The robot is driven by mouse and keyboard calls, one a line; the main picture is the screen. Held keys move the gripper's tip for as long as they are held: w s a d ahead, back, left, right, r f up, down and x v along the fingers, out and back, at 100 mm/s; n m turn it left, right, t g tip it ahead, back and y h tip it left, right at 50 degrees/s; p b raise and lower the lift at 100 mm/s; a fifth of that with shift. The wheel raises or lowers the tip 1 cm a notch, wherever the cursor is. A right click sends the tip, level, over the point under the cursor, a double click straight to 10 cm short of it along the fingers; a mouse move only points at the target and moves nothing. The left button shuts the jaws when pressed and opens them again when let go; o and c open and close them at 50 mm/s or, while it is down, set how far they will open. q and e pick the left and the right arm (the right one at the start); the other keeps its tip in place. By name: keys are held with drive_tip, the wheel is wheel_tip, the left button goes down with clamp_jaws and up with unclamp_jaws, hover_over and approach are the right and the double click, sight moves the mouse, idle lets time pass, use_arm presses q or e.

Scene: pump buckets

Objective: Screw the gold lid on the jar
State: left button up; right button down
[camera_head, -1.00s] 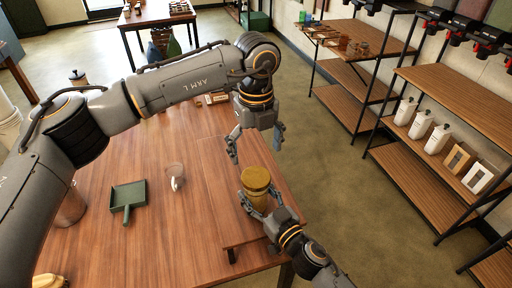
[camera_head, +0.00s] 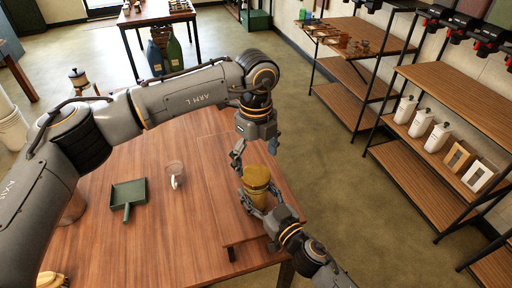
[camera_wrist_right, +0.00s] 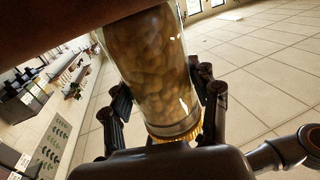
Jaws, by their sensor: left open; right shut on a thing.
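The jar (camera_head: 255,196) stands upright at the right side of the table, with the gold lid (camera_head: 256,175) on its top. I cannot tell how tight the lid sits. The right wrist view shows the clear jar (camera_wrist_right: 152,65) full of pale round pieces, with the lid's ribbed gold edge (camera_wrist_right: 196,134) at its lower end in the picture. My right gripper (camera_head: 262,209) is shut on the jar, a finger on each side. My left gripper (camera_head: 254,155) is open, pointing down just above the lid, its fingers spread to either side and apparently apart from it.
Shelves with white bottles (camera_head: 421,123) stand at the right, beyond open floor.

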sight(256, 174)
use_arm(q)
drive_tip(key=shift+f, duration=2.25)
